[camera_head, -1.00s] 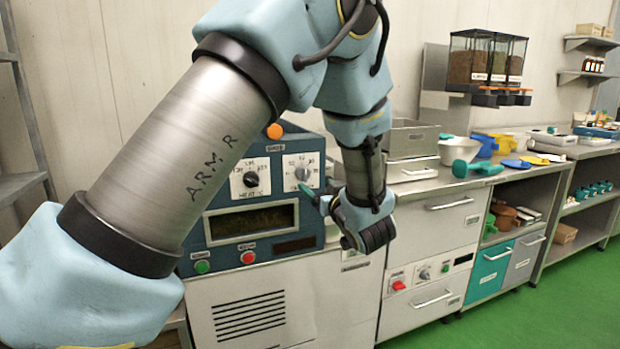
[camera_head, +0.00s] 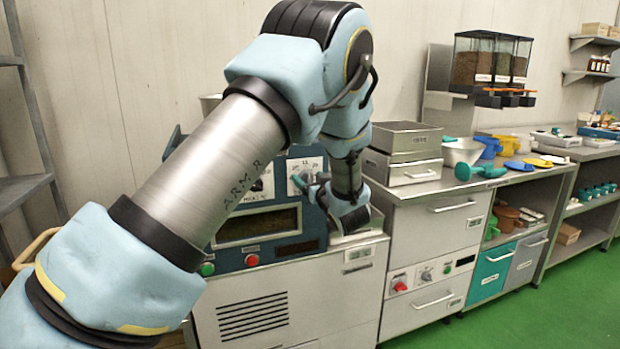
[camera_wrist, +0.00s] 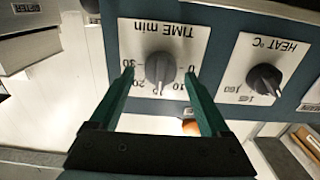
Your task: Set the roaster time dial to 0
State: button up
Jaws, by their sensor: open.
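The roaster time dial (camera_wrist: 160,70) is a grey knob on a white plate marked "TIME min", seen upside down in the wrist view. Its pointer faces down in that picture, around the marks between 20 and 10; the 0 mark is at the right. My gripper (camera_wrist: 159,73) is open, its teal fingers on either side of the knob with a gap to each. I cannot tell whether the tips reach its depth. In the head view, the dial plate (camera_head: 303,165) shows on the blue roaster panel, with my gripper (camera_head: 303,184) in front of it.
The heat dial (camera_wrist: 264,80) sits beside the time dial. Below them on the roaster are a display window (camera_head: 257,226), a green button (camera_head: 207,269) and a red button (camera_head: 252,260). A counter with metal boxes (camera_head: 405,137) stands right of the roaster. My arm covers the panel's left part.

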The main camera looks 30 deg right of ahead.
grip_shut()
dwell(0.7)
